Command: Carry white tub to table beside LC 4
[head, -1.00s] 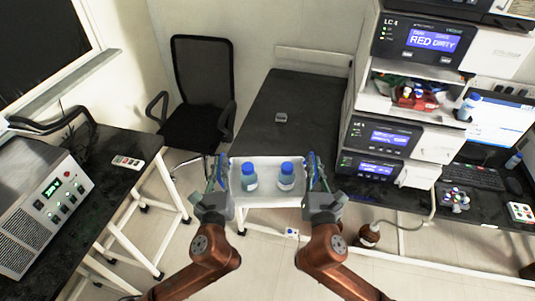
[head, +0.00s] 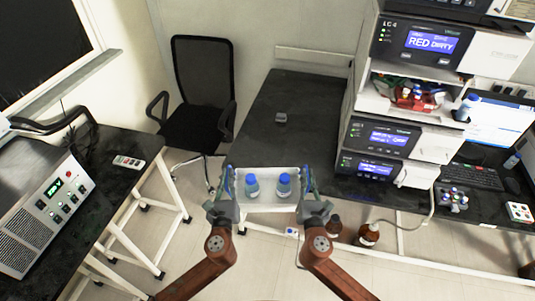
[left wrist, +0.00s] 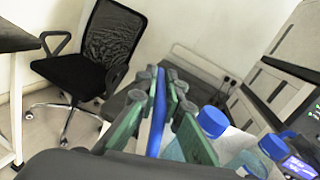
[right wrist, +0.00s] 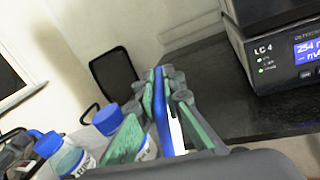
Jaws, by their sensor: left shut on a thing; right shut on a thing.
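The white tub (head: 268,204) is held level between my two grippers, at the front edge of the dark table in the head view. Two blue-capped bottles, a left one (head: 252,187) and a right one (head: 284,186), stand in it. My left gripper (head: 226,184) is shut on the tub's left side. My right gripper (head: 309,182) is shut on its right side. Each wrist view shows the fingers closed around a blue strip, with the bottles beside them.
The dark table (head: 290,110) beside the stack is mostly clear, with one small grey object (head: 281,118) on it. A black chair (head: 203,90) stands to its left. Brown bottles (head: 368,234) stand on the floor below the stack.

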